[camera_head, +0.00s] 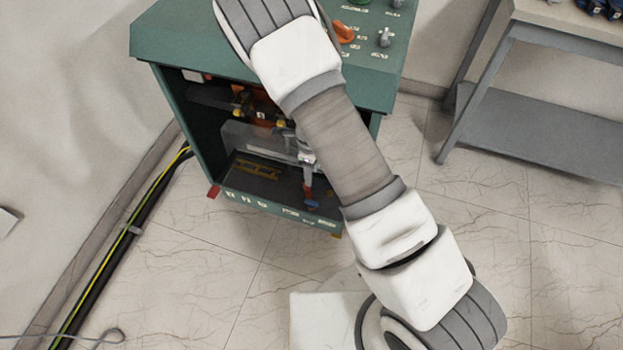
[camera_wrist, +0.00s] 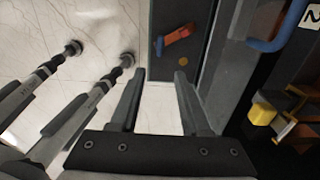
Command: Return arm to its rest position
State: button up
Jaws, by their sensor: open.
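My arm (camera_head: 347,145) crosses the head view from the lower right up over the green transformer cabinet (camera_head: 260,55). I cannot make out my gripper in the head view. In the wrist view my gripper (camera_wrist: 160,76) shows two dark parallel fingers spread apart with nothing between them. Past the fingertips lie pale floor and a dark panel (camera_wrist: 172,60) with a red-orange piece (camera_wrist: 177,37) on it. The fingers look apart from these, though the exact gap is unclear.
The cabinet's open front shows dark inner parts. Black and yellow-green cables (camera_head: 130,230) run along the left wall. A grey metal table (camera_head: 540,120) stands at right. Tiled floor (camera_head: 200,270) is clear in front. The wrist view shows a yellow block (camera_wrist: 263,112) at right and two rods (camera_wrist: 105,85) at left.

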jog(key=shift+r, duration=1.05)
jog(key=s+d+r+n+t+y+p, duration=0.1)
jog(key=s+r+n+y+p, duration=0.3)
jog(key=r, duration=1.1)
jog(key=d+r+n+t+h+p, duration=0.15)
jog(key=r+n, duration=0.45)
jog(key=r, duration=0.9)
jog(key=s+d+r+n+t+h+p, duration=0.1)
jog(key=s+d+r+n+p, duration=0.1)
jog(key=s+d+r+n, duration=0.3)
jog(key=s+d+r+n+t+h+p, duration=0.1)
jog(key=s+d+r+n, duration=0.4)
jog(key=s+r, duration=0.5)
notch_tip(320, 180, up, 3)
jog(key=shift+d+r+n+t+p, duration=0.15)
jog(key=shift+n+t+p, duration=0.45)
jog(key=shift+n, duration=0.5)
jog(key=shift+s+h, duration=0.1)
jog(key=shift+h, duration=0.15)
